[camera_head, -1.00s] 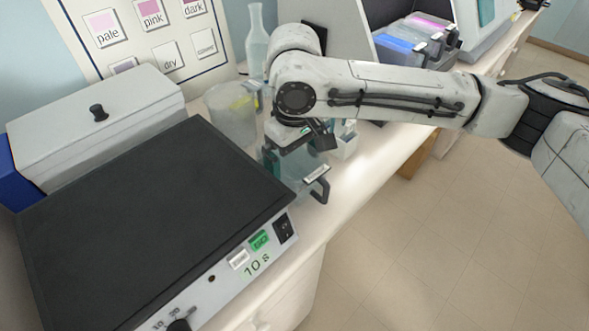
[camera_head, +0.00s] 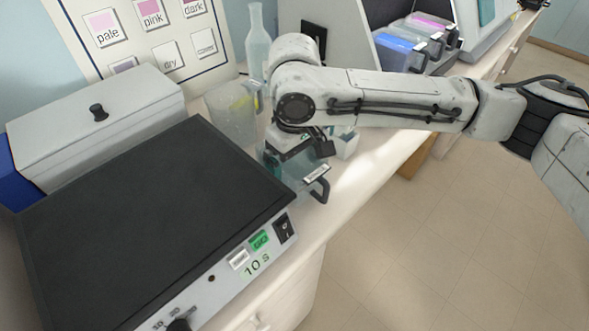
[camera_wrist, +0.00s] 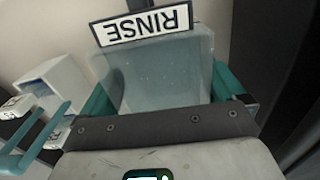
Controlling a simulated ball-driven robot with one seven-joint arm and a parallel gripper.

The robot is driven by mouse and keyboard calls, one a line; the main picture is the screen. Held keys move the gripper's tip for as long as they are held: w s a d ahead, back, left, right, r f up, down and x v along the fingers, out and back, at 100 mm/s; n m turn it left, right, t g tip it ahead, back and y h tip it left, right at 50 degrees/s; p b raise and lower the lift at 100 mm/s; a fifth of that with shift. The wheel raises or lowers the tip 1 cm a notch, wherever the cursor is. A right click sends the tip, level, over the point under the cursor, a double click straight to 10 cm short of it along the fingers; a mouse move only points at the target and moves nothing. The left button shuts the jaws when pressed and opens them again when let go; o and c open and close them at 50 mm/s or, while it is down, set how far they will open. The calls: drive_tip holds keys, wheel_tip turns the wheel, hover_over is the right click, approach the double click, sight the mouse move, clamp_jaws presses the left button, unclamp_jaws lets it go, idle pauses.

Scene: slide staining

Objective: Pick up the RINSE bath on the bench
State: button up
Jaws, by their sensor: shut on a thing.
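The RINSE bath (camera_head: 312,181) is a clear, bluish container with a white label and a dark handle. It stands on the bench (camera_head: 362,170), just right of the black-topped device. In the wrist view the bath (camera_wrist: 165,75) fills the space between my teal fingers, its RINSE label upside down. My gripper (camera_wrist: 163,88) is shut on the bath, one finger on each side. In the head view my gripper (camera_head: 290,158) points down at the bath and hides its upper part. I see no clear gap under the bath.
A device with a black top (camera_head: 150,215) and a "10 s" front panel is at left. A clear beaker (camera_head: 232,115) and a bottle (camera_head: 258,45) stand behind the bath. A white container (camera_head: 346,145) stands close by at right. The bench edge is close in front.

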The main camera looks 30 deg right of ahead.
drive_tip(key=shift+r, duration=0.1)
drive_tip(key=shift+c, duration=0.8)
